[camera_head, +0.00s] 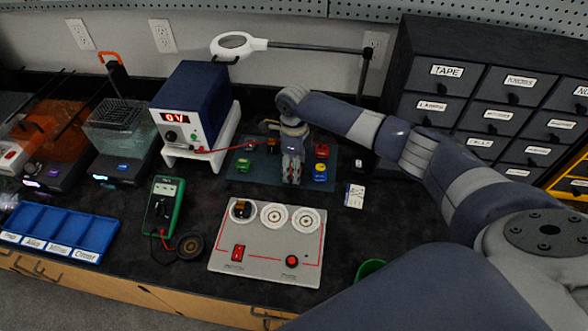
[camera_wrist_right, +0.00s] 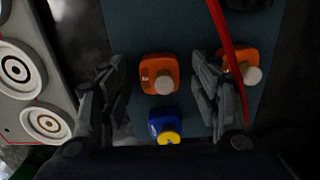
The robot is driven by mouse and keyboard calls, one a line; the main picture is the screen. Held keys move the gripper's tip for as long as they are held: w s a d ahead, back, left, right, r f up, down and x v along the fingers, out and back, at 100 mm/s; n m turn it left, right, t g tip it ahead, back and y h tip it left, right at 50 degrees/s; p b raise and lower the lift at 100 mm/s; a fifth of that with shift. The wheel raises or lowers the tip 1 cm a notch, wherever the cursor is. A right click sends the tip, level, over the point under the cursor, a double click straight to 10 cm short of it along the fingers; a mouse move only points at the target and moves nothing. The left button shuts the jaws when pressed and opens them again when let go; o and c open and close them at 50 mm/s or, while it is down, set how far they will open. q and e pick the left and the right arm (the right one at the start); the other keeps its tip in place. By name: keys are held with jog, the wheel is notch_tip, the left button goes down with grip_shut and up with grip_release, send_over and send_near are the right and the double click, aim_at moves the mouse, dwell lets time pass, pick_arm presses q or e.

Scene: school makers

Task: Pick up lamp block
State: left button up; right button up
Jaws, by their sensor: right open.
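My right gripper (camera_head: 291,178) reaches down over the dark blue-green mat (camera_head: 240,184). In the right wrist view its fingers (camera_wrist_right: 160,88) are spread and empty. An orange block with a pale round knob (camera_wrist_right: 158,73) lies between the fingers, apart from them. A blue block with a yellow dome (camera_wrist_right: 165,126) sits below it in that view. I cannot tell for certain which one is the lamp block. My left gripper is not in view.
A grey circuit board with round sockets (camera_head: 225,262) lies in front of the mat. A power supply (camera_head: 190,110), a green multimeter (camera_head: 164,205) and a blue tray (camera_head: 60,232) stand left. A drawer cabinet (camera_head: 480,95) is right.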

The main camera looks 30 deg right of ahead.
jog(key=shift+c, duration=0.3)
jog(key=c, duration=1)
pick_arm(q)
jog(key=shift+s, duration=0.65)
pick_arm(e)
jog(key=shift+r, duration=0.1)
